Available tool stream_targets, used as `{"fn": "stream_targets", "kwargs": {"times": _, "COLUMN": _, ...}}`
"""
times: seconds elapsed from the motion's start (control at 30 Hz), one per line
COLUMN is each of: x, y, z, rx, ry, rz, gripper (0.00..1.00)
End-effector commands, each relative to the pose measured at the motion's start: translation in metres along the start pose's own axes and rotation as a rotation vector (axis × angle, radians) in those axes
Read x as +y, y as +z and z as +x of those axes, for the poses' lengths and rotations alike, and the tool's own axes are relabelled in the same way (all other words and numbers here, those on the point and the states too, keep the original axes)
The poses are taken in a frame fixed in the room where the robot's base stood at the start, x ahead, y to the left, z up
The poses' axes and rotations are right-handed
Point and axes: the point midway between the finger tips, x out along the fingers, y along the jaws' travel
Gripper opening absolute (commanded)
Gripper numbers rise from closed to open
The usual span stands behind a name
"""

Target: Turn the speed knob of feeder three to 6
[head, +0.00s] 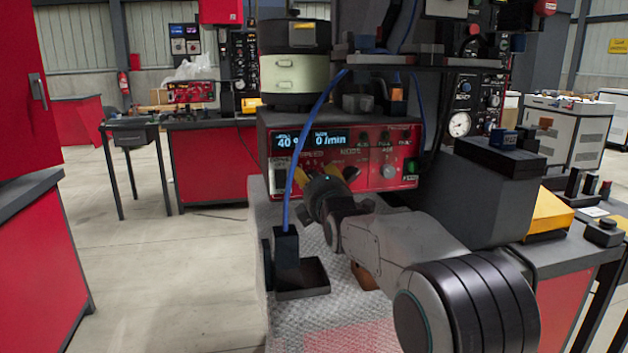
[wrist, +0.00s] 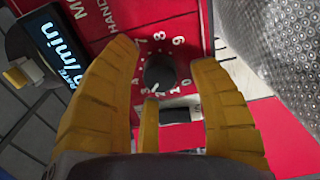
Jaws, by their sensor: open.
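A red feeder control panel (head: 397,178) faces me in the head view; its display (head: 310,140) reads 40 and 0 /min. A "SPEED" label shows below the display; I cannot tell the feeder's number. In the wrist view a round black knob (wrist: 159,72) sits on the red panel inside a ring of white digits. A small pale mark shows at its lower edge in the picture; I cannot tell its exact setting. My gripper (wrist: 163,55) is open, its yellow fingers on either side of the knob, apart from it. In the head view my gripper (head: 322,180) hides the knob.
A dark part (wrist: 180,110) sits just below the knob in the wrist view. A blue cable (head: 301,150) runs down in front of the panel to a dark block (head: 287,255). A grey box (head: 490,195) stands close on the right. The floor at left is clear.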

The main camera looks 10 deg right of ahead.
Motion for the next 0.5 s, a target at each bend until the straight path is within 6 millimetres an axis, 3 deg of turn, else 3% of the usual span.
{"fn": "stream_targets", "kwargs": {"times": 0.4, "x": -0.0003, "y": 0.0, "z": 0.0028, "rx": 0.0, "ry": -0.001, "rz": 0.0, "gripper": 0.56}}
{"fn": "stream_targets", "kwargs": {"times": 0.5, "x": -0.0003, "y": 0.0, "z": 0.0027, "rx": 0.0, "ry": 0.0, "rz": 0.0, "gripper": 0.47}}
